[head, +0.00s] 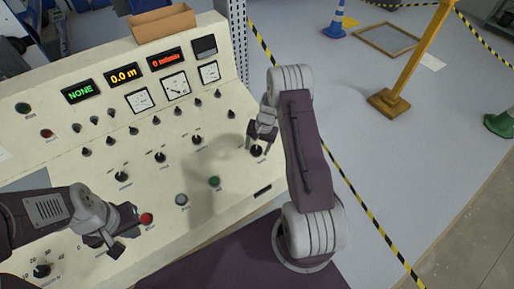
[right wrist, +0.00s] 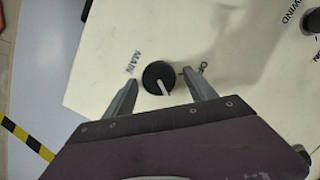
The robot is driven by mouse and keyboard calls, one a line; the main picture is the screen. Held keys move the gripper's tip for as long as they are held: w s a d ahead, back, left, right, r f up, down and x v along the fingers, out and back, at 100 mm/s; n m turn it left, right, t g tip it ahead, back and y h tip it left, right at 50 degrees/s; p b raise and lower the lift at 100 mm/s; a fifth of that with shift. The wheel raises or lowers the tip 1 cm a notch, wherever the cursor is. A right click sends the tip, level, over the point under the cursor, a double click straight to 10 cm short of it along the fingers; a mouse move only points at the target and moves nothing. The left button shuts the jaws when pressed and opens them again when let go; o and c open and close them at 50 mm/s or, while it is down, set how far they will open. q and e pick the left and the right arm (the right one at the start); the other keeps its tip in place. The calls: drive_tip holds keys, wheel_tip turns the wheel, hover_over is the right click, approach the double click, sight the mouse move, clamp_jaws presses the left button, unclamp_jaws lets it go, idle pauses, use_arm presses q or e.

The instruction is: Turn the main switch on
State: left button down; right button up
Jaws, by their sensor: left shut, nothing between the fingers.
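The main switch is a round black knob (right wrist: 158,77) with a pale pointer line, on the cream control panel (head: 225,185). The word MAIN is printed beside it, with another label partly hidden by a finger. In the head view the knob (head: 257,151) sits near the panel's right end. My right gripper (right wrist: 162,92) is open, its fingers on either side of the knob with gaps between. In the head view the right gripper (head: 262,136) is just above the knob. My left gripper (head: 113,248) is shut and empty over the panel's lower left, near a red button (head: 146,219).
Several other black knobs, a green button (head: 214,182) and a grey button (head: 181,200) are on the panel. Displays and dials line its upper part, with a brown box (head: 162,22) on top. Yellow-black tape (head: 365,200) marks the floor at right.

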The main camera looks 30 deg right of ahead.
sight(261, 148)
drive_tip(key=shift+f, duration=0.1)
drive_tip(key=r, duration=0.3)
drive_tip(key=d+r+b, duration=0.1)
drive_tip(key=r, duration=0.5)
drive_tip(key=shift+s+d+b, duration=0.2)
drive_tip(key=shift+s+b, duration=0.15)
drive_tip(key=shift+s, duration=0.05)
